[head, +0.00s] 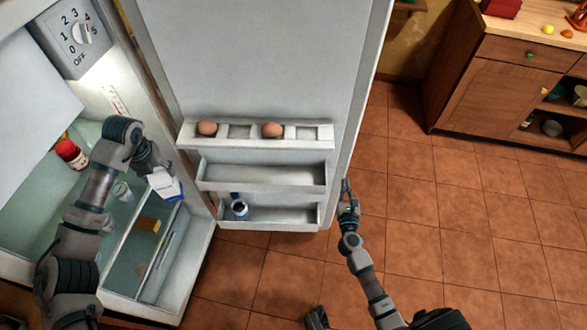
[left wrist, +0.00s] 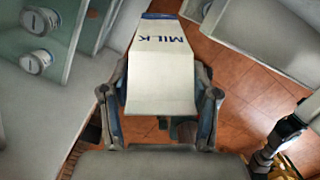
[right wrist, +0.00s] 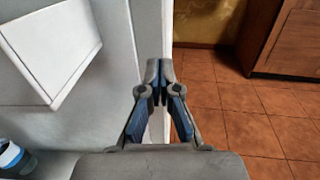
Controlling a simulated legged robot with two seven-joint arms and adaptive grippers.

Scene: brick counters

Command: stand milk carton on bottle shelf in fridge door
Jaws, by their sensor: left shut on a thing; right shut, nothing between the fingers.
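The white milk carton (head: 163,183) with blue lettering is in my left gripper (head: 155,172), at the fridge opening in the head view. In the left wrist view, the fingers of my left gripper (left wrist: 160,105) are shut on both sides of the milk carton (left wrist: 163,62). The open fridge door (head: 255,60) carries an egg rack, a middle shelf (head: 262,187) and a low bottle shelf (head: 285,224), with a small bottle (head: 239,208) at its left end. My right gripper (head: 346,188) is shut and empty beside the door's outer edge; it also shows in the right wrist view (right wrist: 158,68).
Two eggs (head: 207,128) sit in the egg rack (head: 310,142). Inside the fridge are a red-capped jar (head: 70,153), more jars (head: 122,191) and a drawer. A wooden counter (head: 490,80) stands far right. The low shelf is clear right of the bottle.

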